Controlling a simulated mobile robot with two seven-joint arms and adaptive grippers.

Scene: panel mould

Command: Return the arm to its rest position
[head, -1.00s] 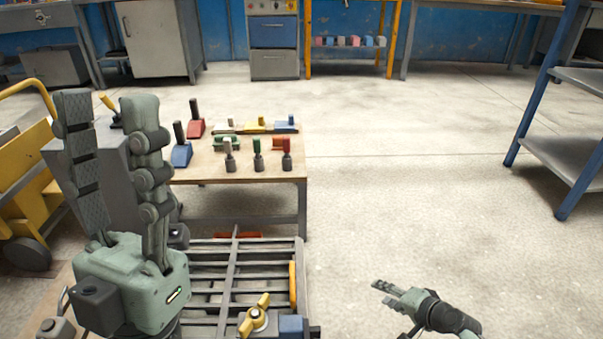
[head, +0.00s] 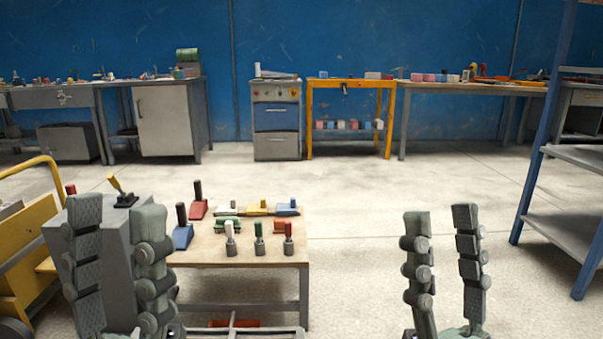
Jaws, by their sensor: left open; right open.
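My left gripper (head: 118,236) is at the lower left of the head view, its two grey-green fingers pointing up and spread apart. It is open with nothing between the fingers, in front of a grey box-shaped stand. My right gripper (head: 446,232) is at the lower right, also pointing up, open and empty, with bare floor behind it. The palms of both grippers are mostly cut off by the bottom edge.
A low wooden table (head: 215,250) holds several coloured blocks and upright-handled tools. A yellow cart (head: 25,255) stands left, a blue-post shelf (head: 575,225) right. The floor (head: 380,190) between is clear.

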